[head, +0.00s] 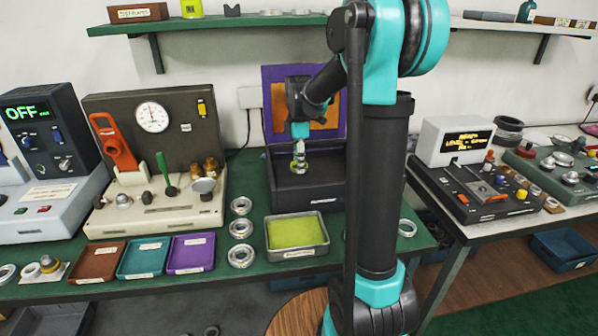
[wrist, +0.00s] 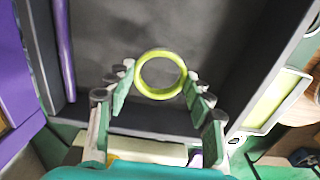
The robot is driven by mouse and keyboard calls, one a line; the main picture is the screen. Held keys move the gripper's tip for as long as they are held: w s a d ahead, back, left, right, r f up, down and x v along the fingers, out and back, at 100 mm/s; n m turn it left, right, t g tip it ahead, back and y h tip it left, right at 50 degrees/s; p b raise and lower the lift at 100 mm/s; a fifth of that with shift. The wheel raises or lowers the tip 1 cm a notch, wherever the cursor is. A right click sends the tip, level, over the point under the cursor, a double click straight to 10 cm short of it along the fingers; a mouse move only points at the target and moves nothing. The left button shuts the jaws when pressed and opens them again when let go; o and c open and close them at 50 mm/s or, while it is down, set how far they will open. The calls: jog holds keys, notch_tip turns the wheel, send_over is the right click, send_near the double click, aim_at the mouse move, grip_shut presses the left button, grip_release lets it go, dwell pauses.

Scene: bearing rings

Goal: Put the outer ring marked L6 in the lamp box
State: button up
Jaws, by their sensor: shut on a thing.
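My gripper (head: 299,160) is shut on a metal ring (wrist: 138,76) with a yellow-green tint. The ring is between the fingertips in the wrist view, and no marking on it can be read. My gripper hangs over the dark open box (head: 310,193), whose raised lid is purple with an orange panel (head: 325,118). I take this to be the lamp box; its front label is too small to read. In the wrist view the box's dark inside (wrist: 215,50) lies behind the ring. The ring appears above the box floor, its exact height unclear.
Several loose rings (head: 241,229) stand in a column left of a tray with a yellow-green pad (head: 296,246). Brown, teal and purple trays (head: 192,253) line the front edge. A gauge device (head: 150,170) stands left of the box. My arm hides part of the bench at right.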

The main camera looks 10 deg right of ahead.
jog(key=shift+f, duration=2.05)
jog(key=shift+f, duration=0.1)
jog(key=o, duration=1.2)
notch_tip(320, 180, up, 12)
jog(key=shift+r, duration=0.15)
